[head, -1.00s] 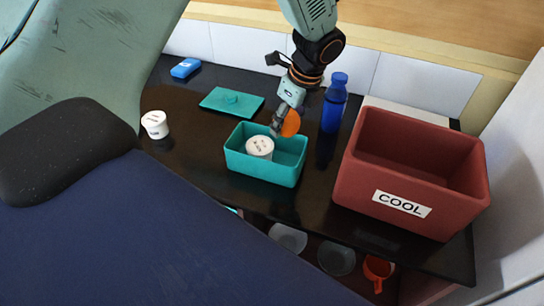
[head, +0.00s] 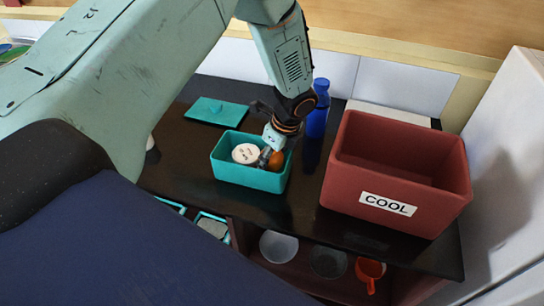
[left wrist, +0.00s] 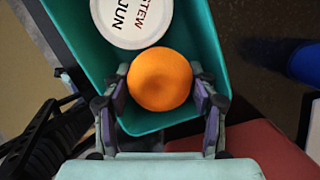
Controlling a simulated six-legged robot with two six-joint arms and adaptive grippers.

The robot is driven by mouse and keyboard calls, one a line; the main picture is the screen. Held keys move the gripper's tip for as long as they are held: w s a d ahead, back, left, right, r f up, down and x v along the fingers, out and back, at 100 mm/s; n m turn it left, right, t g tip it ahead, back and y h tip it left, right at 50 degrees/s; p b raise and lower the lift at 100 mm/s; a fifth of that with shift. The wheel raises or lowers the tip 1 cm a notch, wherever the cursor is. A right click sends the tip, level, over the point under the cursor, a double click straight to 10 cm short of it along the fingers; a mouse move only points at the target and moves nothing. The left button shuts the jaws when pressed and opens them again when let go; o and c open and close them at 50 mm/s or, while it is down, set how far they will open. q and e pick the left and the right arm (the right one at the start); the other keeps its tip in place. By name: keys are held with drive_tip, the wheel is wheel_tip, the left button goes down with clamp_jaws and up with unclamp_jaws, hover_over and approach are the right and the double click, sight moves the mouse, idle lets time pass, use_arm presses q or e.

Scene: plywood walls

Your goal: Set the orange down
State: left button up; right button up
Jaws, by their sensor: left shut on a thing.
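The orange (head: 276,160) is inside the right part of the teal box (head: 250,178), beside a white-lidded tub (head: 246,153). In the left wrist view the orange (left wrist: 160,79) sits between the two fingers of my left gripper (left wrist: 160,92), which is shut on it. The tub's lid (left wrist: 131,18) there reads "STEW" and "JUN". My left gripper (head: 268,158) reaches down into the box from above. Whether the orange touches the box floor is hidden. My right gripper is not in view.
A red bin (head: 340,190) marked "COOL" stands right of the box. A blue bottle (head: 318,108) stands behind, between them. A teal lid (head: 217,111) lies on the dark counter (head: 180,165) at the back left. Bowls (head: 279,246) and a red mug (head: 370,272) are on the shelf below.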

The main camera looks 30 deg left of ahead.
sight(281, 161)
use_arm(q)
drive_tip(key=shift+s+a, duration=0.1)
drive_tip(key=o, duration=1)
drive_tip(key=shift+d, duration=0.25)
drive_tip(key=shift+a+v, duration=0.1)
drive_tip(key=shift+v, duration=2.9)
drive_tip(key=shift+a+v, duration=0.15)
drive_tip(key=shift+v, duration=2.85)
drive_tip(key=shift+d, duration=0.15)
